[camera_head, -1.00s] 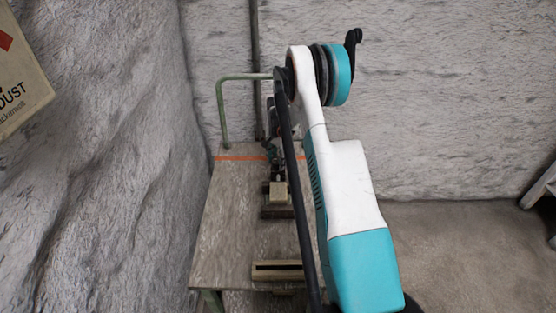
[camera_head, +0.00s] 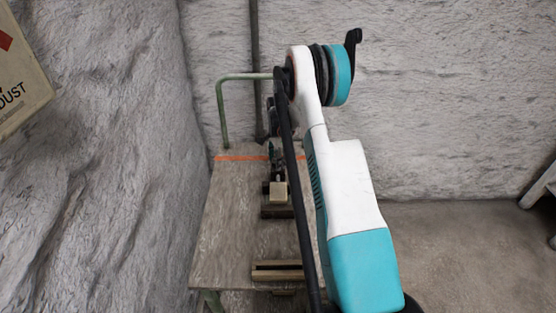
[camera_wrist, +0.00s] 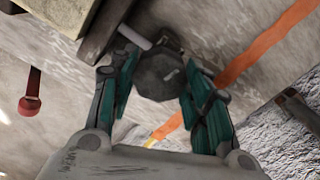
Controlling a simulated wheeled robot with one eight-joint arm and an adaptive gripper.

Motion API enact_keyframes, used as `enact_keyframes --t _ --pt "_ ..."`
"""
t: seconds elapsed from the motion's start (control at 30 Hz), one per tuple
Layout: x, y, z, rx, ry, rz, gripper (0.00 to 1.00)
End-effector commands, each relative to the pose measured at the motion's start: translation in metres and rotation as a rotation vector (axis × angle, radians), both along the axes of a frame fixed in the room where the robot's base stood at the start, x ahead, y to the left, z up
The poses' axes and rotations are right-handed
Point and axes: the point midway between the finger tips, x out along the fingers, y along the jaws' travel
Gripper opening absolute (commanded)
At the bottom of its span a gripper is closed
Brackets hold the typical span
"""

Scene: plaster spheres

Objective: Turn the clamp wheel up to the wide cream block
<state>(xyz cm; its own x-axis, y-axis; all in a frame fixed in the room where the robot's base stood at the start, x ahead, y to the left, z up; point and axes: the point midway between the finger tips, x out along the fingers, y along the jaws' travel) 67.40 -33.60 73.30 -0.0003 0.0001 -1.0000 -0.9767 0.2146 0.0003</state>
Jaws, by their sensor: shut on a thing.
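The clamp wheel (camera_wrist: 158,76) is a dark, many-sided knob in the wrist view. My gripper (camera_wrist: 160,60) has its two teal-padded fingers on either side of it and is shut on it. A pale grey rod runs from the wheel toward a dark clamp body (camera_wrist: 98,30) at upper left. In the head view, the cream block (camera_head: 278,192) sits in the clamp on the bench, nearer the camera than my gripper (camera_head: 276,153). The wheel is too small and covered to make out there. I cannot tell the gap between the clamp's pressing end and the block.
The bench (camera_head: 228,225) has an orange stripe (camera_head: 235,158) across its far part. A green rail (camera_head: 220,105) rises at its far left. A slotted wooden piece (camera_head: 278,271) lies near the front. A red-ended item (camera_wrist: 30,105) shows at the wrist view's left. Rough walls stand close behind and left.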

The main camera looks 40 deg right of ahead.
Motion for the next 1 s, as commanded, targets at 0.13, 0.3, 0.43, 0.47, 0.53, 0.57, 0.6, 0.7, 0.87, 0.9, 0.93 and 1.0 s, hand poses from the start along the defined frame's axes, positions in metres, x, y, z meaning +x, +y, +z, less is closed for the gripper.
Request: enact_keyframes --t 0.13,0.3,0.43,0.47,0.53,0.57,0.6,0.7,0.87,0.9,0.93,1.0 --pt "0.0006 0.0 0.0003 0.0 -0.002 0.0 0.2" --pt "0.0006 0.0 0.0004 0.0 -0.002 0.0 0.2" --pt "0.0007 -0.0001 0.0004 0.0 -0.002 0.0 0.2" --pt "0.0007 -0.0001 0.0004 0.0 -0.002 0.0 0.2" --pt "0.0007 -0.0001 0.0004 0.0 -0.002 0.0 0.2" --pt "0.0007 -0.0001 0.0004 0.0 -0.002 0.0 0.2" --pt "0.0007 -0.0001 0.0004 0.0 -0.002 0.0 0.2" --pt "0.0007 -0.0001 0.0004 0.0 -0.002 0.0 0.2" --pt "0.0007 0.0 0.0004 0.0 -0.002 0.0 0.6" --pt "0.0006 0.0 0.0003 0.0 -0.001 0.0 0.66" --pt "0.0006 0.0 0.0003 0.0 -0.001 0.0 0.66" --pt "0.0004 0.0001 0.0003 0.0 -0.001 0.001 0.66"
